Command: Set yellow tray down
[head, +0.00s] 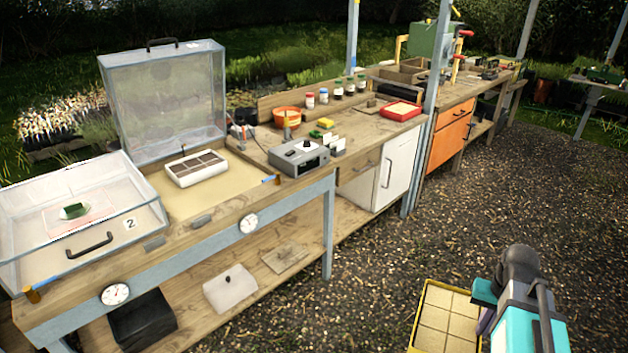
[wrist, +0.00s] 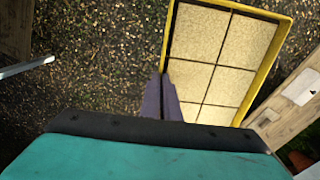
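The yellow tray (head: 418,318) is at the bottom right of the head view, over the gravel. It has a yellow rim and is split into several square cells filled with pale sandy material. In the wrist view the yellow tray (wrist: 262,72) fills the upper middle. My gripper (head: 487,318) is at the tray's right side in the head view. In the wrist view the purple fingers of my gripper (wrist: 164,84) are close together with the tray's near-left wall between them. The tray seems held clear of the ground; its underside is hidden.
A wooden bench (head: 245,205) has two clear-lidded boxes. The left lid (head: 70,225), marked 2, is down; the right lid (head: 165,100) stands open over a bed with a white tray (head: 197,168). A grey device (head: 299,158) and red tray (head: 400,110) stand farther along. Gravel is open.

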